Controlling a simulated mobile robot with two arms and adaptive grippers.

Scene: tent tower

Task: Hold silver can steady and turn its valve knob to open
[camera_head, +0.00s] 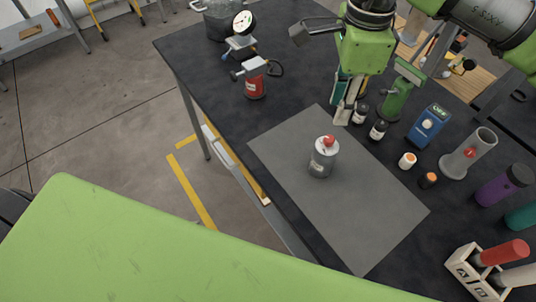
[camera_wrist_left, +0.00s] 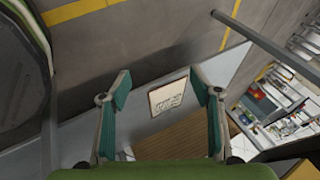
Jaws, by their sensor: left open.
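The silver can (camera_head: 322,162) stands upright on the grey mat (camera_head: 350,215) on the dark table. Its red valve knob (camera_head: 328,142) is on top. My right gripper (camera_head: 345,108) points down above the table, behind and slightly right of the can, apart from it. Its fingers are seen nearly edge-on, so I cannot tell whether they are open. My left gripper (camera_wrist_left: 160,80) is open and empty in the left wrist view, above the floor area, with no can in that view. It does not show in the head view.
A red burner-like device (camera_head: 254,85) stands left of the mat. Small bottles (camera_head: 378,129), a green device (camera_head: 398,95), a blue box (camera_head: 428,125) and a grey cylinder (camera_head: 470,155) crowd the right side. A white holder (camera_head: 470,272) is at lower right. The mat around the can is clear.

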